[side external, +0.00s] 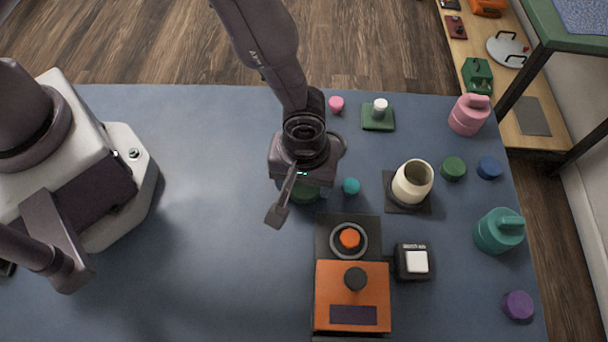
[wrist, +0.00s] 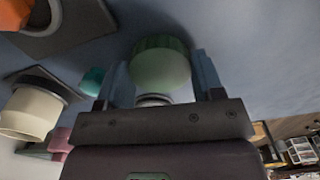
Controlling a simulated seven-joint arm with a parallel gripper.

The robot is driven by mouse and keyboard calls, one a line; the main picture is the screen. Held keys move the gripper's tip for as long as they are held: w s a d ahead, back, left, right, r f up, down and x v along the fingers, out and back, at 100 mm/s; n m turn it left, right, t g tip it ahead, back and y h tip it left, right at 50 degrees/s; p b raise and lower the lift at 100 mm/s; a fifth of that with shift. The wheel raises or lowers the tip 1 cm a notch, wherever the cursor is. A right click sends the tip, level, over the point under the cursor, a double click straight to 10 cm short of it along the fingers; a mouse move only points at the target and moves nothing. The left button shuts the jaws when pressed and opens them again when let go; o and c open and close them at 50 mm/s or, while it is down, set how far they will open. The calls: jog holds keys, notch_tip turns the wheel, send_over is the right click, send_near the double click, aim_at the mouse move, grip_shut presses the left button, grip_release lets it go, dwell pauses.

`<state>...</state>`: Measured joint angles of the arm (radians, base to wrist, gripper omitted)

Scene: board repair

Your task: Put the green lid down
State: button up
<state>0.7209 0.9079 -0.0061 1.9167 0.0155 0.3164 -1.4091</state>
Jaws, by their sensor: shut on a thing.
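The green lid (side external: 304,193) shows under my gripper (side external: 303,187) in the side view, mostly covered by it. In the wrist view the lid (wrist: 160,66) sits between the two fingers of my gripper (wrist: 160,80), which is shut on it. Its pale round face is turned toward the camera and its ribbed green rim shows. I cannot tell whether the lid touches the blue table (side external: 220,240) or hangs just above it.
A small teal piece (side external: 351,186) is close right of the lid. The orange device (side external: 352,285) stands in front, and a cream cup (side external: 412,182) stands on a dark base to the right. Another dark green cap (side external: 453,169) lies farther right. The table left of my gripper is clear.

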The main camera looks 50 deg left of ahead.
jog(key=shift+f, duration=0.15)
jog(key=o, duration=0.8)
notch_tip(320, 180, up, 12)
jog(key=shift+r, duration=0.15)
jog(key=shift+a+r, duration=0.1)
